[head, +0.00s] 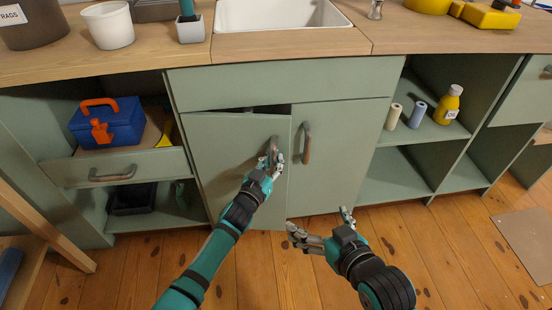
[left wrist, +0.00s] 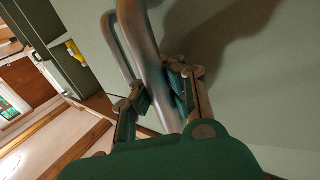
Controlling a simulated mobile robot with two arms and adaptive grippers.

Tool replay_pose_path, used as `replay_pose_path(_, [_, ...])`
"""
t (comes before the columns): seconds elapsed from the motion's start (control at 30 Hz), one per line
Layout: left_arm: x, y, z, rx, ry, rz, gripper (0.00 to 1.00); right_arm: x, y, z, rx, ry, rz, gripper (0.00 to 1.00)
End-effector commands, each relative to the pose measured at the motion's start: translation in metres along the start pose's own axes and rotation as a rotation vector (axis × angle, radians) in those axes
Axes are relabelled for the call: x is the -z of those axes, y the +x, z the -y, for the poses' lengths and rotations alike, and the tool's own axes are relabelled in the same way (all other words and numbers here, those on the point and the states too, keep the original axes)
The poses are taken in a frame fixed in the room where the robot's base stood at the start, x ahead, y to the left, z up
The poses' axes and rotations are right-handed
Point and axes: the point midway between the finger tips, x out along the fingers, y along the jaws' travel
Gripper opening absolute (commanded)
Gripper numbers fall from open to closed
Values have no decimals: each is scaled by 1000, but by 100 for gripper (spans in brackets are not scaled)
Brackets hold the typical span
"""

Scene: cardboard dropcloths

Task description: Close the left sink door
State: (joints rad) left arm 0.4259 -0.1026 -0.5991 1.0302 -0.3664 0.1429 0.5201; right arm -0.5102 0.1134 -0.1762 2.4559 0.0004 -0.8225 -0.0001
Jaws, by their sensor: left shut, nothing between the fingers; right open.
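The left sink door (head: 230,150) is a green panel under the sink and stands slightly ajar. A dark gap shows along its top edge, widest toward the right. Its metal handle (head: 273,143) is near its right edge; in the left wrist view the handle (left wrist: 140,45) runs down close to my fingers. My left gripper (head: 272,161) is shut and empty at this handle, in front of the door; I cannot tell whether it touches. My right gripper (head: 319,221) is open and empty, low in front of the right sink door (head: 340,150), which looks closed.
Open shelves at the right hold a yellow bottle (head: 447,106) and rolls. The sink (head: 280,14) is set in the wooden counter (head: 440,38). The plank floor (head: 450,240) is mostly clear.

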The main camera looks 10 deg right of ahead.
Motion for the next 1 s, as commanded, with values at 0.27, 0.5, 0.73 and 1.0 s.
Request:
replay_pose_path(0.27, [3,0,10,14,4,-3,15,0,0,-1,-2,-1,0,100])
replay_pose_path(0.5, [3,0,8,11,3,-4,27,0,0,0,-1,0,1,100])
replay_pose_path(0.73, [2,-4,7,9,3,-4,27,0,0,-1,-2,-1,0,100])
replay_pose_path(1.0, [2,-50,7,9,3,-3,27,0,0,-1,-2,-1,0,100])
